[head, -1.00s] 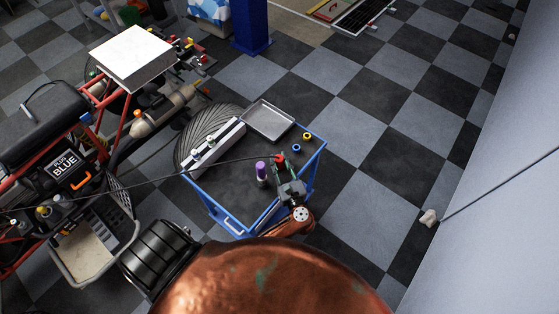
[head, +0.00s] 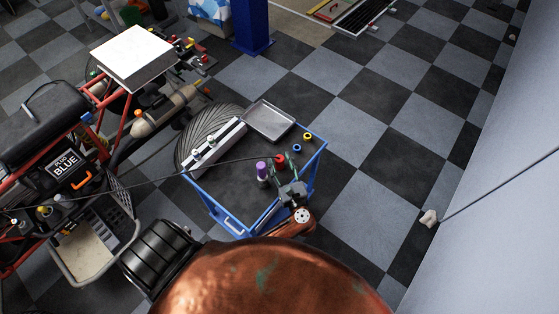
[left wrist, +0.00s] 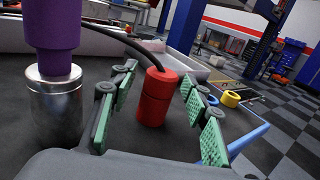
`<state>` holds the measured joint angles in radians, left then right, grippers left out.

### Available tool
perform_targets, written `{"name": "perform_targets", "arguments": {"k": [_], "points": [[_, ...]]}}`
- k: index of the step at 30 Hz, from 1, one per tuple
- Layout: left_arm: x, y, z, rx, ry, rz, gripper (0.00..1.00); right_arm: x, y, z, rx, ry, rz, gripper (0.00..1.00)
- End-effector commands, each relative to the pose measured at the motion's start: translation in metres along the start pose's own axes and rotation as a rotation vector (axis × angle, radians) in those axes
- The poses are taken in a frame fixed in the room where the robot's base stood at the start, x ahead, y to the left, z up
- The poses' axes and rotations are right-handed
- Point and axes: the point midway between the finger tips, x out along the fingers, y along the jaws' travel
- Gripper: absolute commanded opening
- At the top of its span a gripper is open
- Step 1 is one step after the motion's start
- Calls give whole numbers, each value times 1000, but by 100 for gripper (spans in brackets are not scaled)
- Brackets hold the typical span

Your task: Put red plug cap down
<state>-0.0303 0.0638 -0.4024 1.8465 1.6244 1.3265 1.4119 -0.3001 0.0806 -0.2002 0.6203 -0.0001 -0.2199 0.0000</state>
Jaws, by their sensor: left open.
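The red plug cap (head: 281,159) stands upright on the dark top of the blue cart (head: 228,197), near its right side. A black cable runs to its top. My left gripper (head: 285,170) is at the cap from the near side. In the left wrist view the red plug cap (left wrist: 155,98) stands between the green-padded fingers of my left gripper (left wrist: 158,80). The fingers are spread, with gaps visible on both sides of the cap. My right gripper is not in view.
A purple-topped metal cylinder (head: 262,172) stands close to the left of the cap. A blue ring (head: 297,148) and a yellow ring (head: 307,136) lie beyond it. A grey tray (head: 268,121) and a white long block (head: 214,146) lie farther back on the cart.

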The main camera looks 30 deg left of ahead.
Motion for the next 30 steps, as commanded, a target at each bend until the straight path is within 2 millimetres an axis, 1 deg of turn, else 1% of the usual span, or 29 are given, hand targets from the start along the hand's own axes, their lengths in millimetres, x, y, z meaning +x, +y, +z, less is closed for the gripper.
{"name": "perform_targets", "arguments": {"k": [1, 6, 9, 12, 16, 30], "points": [[-11, 0, -4, 1, 9, 0, 43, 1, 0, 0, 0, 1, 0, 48], [-40, 0, -3, 1, 7, 0, 43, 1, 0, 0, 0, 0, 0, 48], [-55, 0, -3, 1, 6, 0, 43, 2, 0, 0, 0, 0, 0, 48], [-64, 0, -2, 0, 5, 0, 43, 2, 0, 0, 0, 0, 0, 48], [-69, 0, -2, 0, 4, -1, 43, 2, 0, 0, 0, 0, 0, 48], [-69, 0, -2, 1, 3, -1, 43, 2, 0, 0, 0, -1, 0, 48]]}}
